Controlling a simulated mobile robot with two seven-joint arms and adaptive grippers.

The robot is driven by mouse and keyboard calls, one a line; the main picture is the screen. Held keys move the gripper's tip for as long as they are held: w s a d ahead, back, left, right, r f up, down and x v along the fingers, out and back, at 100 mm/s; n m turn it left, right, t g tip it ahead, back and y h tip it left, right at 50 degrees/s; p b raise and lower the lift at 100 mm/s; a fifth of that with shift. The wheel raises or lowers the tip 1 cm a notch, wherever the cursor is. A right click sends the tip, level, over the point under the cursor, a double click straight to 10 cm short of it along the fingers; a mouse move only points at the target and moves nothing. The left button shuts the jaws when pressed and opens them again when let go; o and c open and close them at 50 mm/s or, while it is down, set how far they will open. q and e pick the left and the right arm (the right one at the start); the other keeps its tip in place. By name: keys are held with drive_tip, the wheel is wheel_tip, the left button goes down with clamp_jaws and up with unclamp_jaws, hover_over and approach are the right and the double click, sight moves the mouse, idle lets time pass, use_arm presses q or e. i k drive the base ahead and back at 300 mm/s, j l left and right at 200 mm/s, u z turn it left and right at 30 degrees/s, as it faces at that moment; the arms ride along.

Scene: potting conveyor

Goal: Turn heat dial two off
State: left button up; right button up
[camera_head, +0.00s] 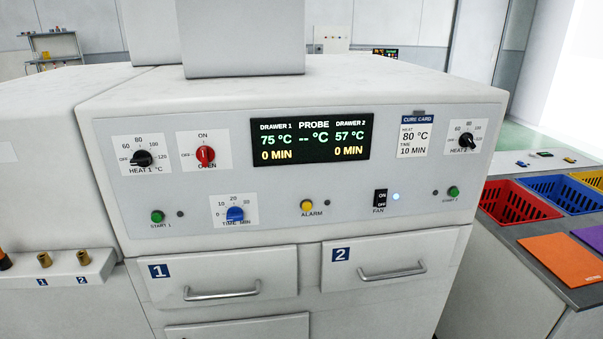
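The heat 2 dial (467,141) is a black knob on a white scale plate at the right end of the oven's front panel. The position of its pointer is too small to read surely. The display (310,139) shows drawer 1 at 75 °C and drawer 2 at 57 °C, both at 0 MIN, and the probe as dashes. The heat 1 dial (142,158) is a similar black knob at the panel's left. Neither of my grippers is in view.
The panel also has a red oven knob (205,155), a blue time knob (235,214), a yellow alarm button (307,205), a fan switch (380,199) and green start buttons. Drawer handles (393,273) stick out below. Coloured bins (515,203) stand at right. Nothing blocks the panel.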

sight(465, 141)
drive_tip(key=z, duration=0.45)
drive_tip(key=i+z, duration=0.15)
drive_tip(key=z, duration=0.3)
drive_tip(key=i+z, duration=0.2)
drive_tip(key=z, duration=0.25)
drive_tip(key=i+z, duration=0.15)
drive_tip(key=z, duration=0.3)
